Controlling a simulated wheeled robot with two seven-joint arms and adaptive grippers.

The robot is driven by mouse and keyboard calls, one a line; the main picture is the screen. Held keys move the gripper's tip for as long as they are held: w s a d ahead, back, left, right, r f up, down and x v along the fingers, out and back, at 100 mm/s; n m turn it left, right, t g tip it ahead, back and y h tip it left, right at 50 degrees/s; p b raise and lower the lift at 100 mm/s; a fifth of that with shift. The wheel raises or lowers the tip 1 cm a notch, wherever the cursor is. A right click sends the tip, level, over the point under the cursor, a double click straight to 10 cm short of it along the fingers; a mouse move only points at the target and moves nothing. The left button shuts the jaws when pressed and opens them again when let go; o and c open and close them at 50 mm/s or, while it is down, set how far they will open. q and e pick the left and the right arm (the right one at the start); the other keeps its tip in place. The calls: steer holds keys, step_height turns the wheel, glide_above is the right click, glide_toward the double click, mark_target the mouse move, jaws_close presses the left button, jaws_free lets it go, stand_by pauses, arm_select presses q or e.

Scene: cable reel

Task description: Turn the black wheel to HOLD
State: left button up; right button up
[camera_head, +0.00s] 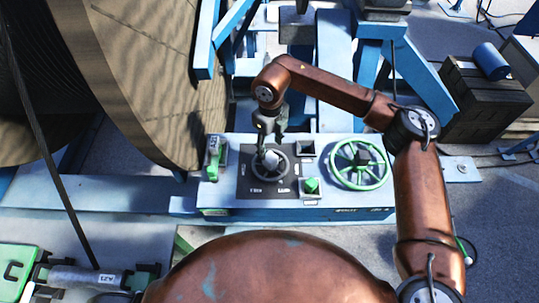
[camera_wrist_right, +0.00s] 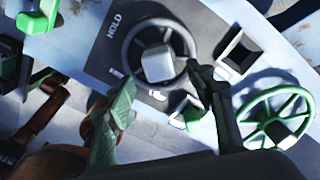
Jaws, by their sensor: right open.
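The black wheel (camera_head: 283,172) lies on a dark plate of the control panel. It has a dark rim, spokes and a pale block at its hub, and also shows in the right wrist view (camera_wrist_right: 127,48). The word HOLD (camera_wrist_right: 114,27) is printed on the plate to the left of the wheel. My right gripper (camera_head: 269,138) is above the wheel, pointing down. In the wrist view its open fingers (camera_wrist_right: 160,95) are apart, with nothing between the tips; contact with the wheel cannot be told. My left gripper does not show.
The panel (camera_head: 325,205) also carries a green wheel (camera_head: 361,165) at right, a green button (camera_head: 311,186) close to the black wheel and a green lever (camera_head: 214,158) at left. A large reel (camera_head: 165,70) stands at left; a dark crate (camera_head: 485,103) stands at right.

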mark_target(269, 156)
step_height(269, 156, down, 7)
steer(key=shift+a+f+p, duration=0.15)
steer(key=shift+f+p, duration=0.05)
steer(key=shift+p, duration=0.65)
steer(key=shift+c, duration=0.5)
jaws_close()
